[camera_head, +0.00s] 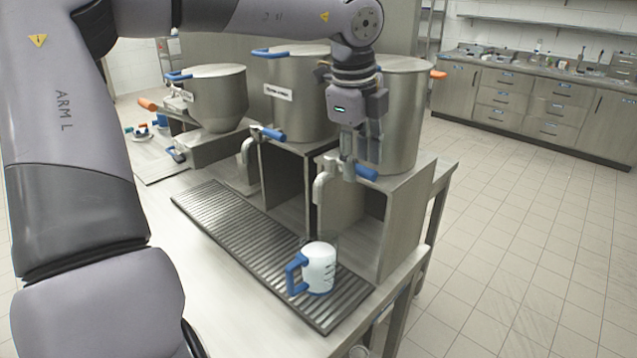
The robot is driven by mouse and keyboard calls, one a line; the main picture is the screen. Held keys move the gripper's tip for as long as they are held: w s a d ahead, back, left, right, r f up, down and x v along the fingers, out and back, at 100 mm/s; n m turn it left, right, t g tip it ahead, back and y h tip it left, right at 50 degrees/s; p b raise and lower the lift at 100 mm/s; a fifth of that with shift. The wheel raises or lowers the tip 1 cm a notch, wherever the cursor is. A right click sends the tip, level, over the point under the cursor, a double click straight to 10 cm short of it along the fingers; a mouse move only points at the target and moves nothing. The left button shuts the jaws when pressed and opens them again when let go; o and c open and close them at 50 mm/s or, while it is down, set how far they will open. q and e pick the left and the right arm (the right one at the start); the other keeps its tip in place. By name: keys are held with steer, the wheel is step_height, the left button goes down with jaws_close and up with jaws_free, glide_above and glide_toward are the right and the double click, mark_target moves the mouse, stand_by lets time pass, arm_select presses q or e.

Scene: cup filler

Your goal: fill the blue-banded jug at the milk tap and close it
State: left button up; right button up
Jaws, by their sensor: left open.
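A jug (319,270) with a blue handle and blue edging at its base stands upright on the slatted drip tray (215,215). Its body looks white up to near the top, with dark scale marks; the rim above looks clear. The bent spout (321,187) of the right-hand vat is above it. I see no clear stream between spout and jug. My left gripper (360,158) is open and points down at this tap's blue lever (366,173). I cannot tell whether the fingers touch the lever. My right gripper is not in view.
Two more steel vats stand to the left, the middle one (292,100) with its own blue tap lever (273,134). Small coloured items lie on the counter at far left. Cabinets (540,100) line the back wall. The tiled floor at right is clear.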

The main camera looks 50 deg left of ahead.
arm_select(q)
step_height(320, 180, up, 12)
steer(key=s, duration=0.2)
steer(key=shift+s+d, duration=0.15)
steer(key=shift+d, duration=0.1)
steer(key=shift+f, duration=0.15)
